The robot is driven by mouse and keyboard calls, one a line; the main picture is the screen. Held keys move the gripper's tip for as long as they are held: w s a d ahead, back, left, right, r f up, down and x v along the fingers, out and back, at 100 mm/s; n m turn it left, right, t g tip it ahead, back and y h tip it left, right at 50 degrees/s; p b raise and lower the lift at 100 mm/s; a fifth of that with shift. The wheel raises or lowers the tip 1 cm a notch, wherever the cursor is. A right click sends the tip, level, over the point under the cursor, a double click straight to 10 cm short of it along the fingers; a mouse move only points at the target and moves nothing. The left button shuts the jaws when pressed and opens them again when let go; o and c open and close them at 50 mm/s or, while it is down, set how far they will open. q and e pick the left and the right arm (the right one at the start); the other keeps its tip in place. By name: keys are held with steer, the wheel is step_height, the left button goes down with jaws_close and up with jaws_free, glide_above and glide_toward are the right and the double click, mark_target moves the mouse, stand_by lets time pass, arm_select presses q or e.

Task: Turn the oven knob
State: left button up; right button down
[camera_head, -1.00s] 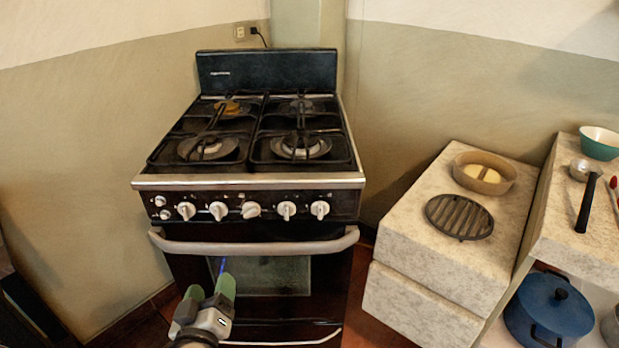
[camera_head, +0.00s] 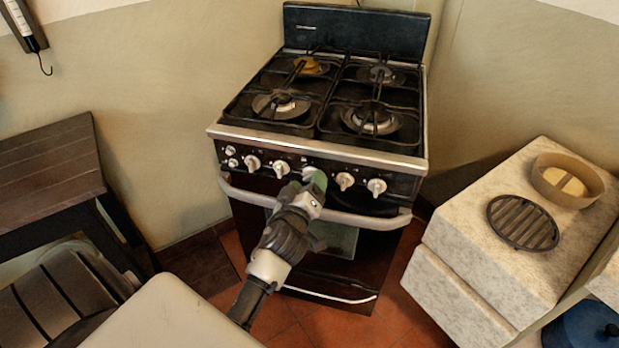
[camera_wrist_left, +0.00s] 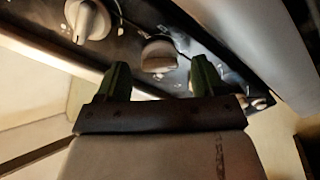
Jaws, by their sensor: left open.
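The black oven (camera_head: 322,225) has a row of white knobs on its front panel, such as one (camera_head: 252,162) at the left and one (camera_head: 376,187) at the right. My left gripper (camera_head: 314,182) is at the panel, in front of the middle knob, which it mostly covers in the head view. In the left wrist view my left gripper (camera_wrist_left: 160,64) has its two green fingers apart. A knob (camera_wrist_left: 158,52) shows in the gap between them, just beyond the tips; contact is unclear. Another knob (camera_wrist_left: 90,19) is to its left. My right gripper is out of view.
The oven's handle bar (camera_head: 390,219) runs just below the knobs. A stone-like counter (camera_head: 475,262) with a round trivet (camera_head: 523,222) and a bowl (camera_head: 567,182) stands to the right. A dark wooden table (camera_head: 45,175) stands at the left.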

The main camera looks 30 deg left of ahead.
arm_select(q)
steer(key=shift+x, duration=0.85)
steer(key=shift+c, duration=0.5)
steer(key=c, duration=0.8)
